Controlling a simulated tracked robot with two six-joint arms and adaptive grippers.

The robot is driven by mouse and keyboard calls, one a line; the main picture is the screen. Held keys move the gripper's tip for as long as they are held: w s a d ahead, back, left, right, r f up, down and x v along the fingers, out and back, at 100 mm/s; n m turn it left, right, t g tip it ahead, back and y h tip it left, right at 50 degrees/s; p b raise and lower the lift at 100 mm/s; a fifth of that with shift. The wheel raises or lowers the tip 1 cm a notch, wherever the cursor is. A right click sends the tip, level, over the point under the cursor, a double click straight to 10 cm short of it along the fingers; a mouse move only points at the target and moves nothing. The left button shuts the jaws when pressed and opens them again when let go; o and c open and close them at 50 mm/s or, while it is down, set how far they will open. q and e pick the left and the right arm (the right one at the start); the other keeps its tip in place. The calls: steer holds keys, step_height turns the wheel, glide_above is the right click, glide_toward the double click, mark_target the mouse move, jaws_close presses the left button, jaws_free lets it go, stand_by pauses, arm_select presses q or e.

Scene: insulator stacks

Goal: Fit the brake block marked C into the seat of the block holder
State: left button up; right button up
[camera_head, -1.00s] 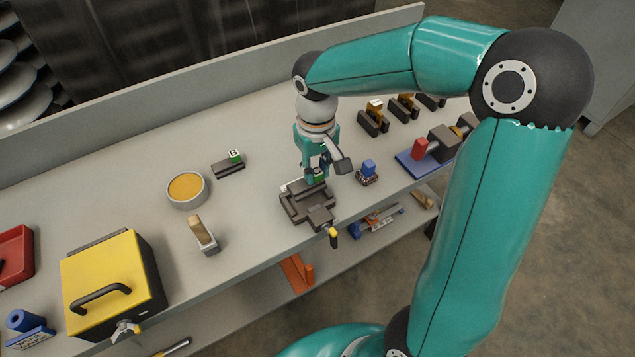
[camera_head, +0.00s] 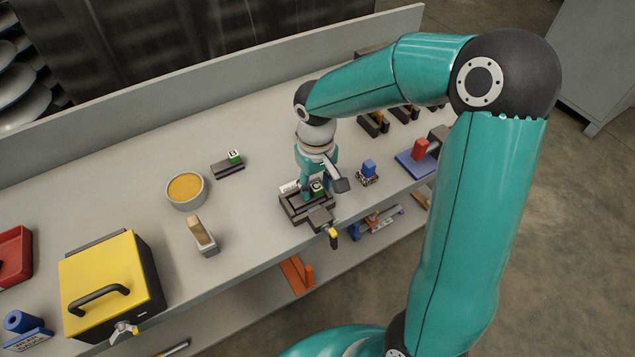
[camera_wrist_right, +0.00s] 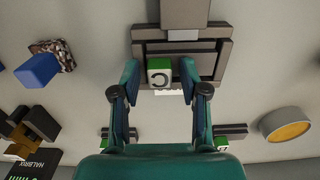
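The brake block marked C (camera_head: 318,187) has a green cap with a white C. It sits low within the dark frame of the block holder (camera_head: 322,217); whether it is fully seated I cannot tell. In the right wrist view, the block's green cap (camera_wrist_right: 159,72) lies between the two fingers, with the holder (camera_wrist_right: 184,30) around and beyond it. My right gripper (camera_head: 317,190) is over the holder. In the wrist view its fingers (camera_wrist_right: 160,85) are spread with visible gaps on both sides of the cap. My left gripper is not in view.
A block marked B (camera_head: 229,167) lies left of the holder, near a round tin (camera_head: 186,189). A wooden-handled brush (camera_head: 203,236) and a yellow box (camera_head: 108,283) stand farther left. A blue-topped item (camera_head: 368,172) is close to the holder's right. Bench space between tin and holder is clear.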

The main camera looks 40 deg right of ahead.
mark_target(316, 186)
steer(key=shift+r, duration=0.1)
steer(key=shift+r, duration=0.2)
step_height(316, 186, up, 12)
steer(key=p, duration=0.1)
steer(key=shift+f, duration=0.15)
stand_by(0.6)
